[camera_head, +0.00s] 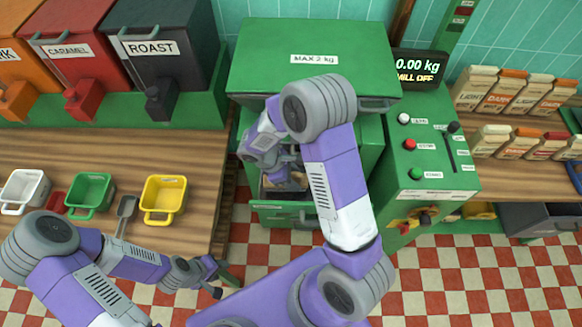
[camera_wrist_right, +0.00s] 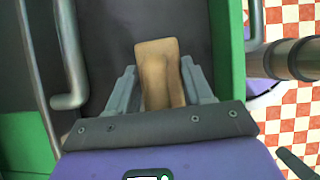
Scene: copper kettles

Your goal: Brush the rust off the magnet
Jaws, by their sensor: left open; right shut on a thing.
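My right gripper (camera_head: 285,182) reaches into the open front of the green machine. In the right wrist view, the right gripper (camera_wrist_right: 160,92) is shut on a tan wooden piece (camera_wrist_right: 155,50), which looks like the back of a brush; no bristles show. The piece is over a dark grey surface between green walls. I cannot make out the magnet or any rust; they may be hidden by the gripper and arm. My left gripper (camera_head: 222,280) is open and empty, low beside the counter's right edge.
The green machine (camera_head: 300,60) labelled MAX 2 kg stands behind, with a button panel (camera_head: 430,150) on its right. Bags fill the right shelf.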

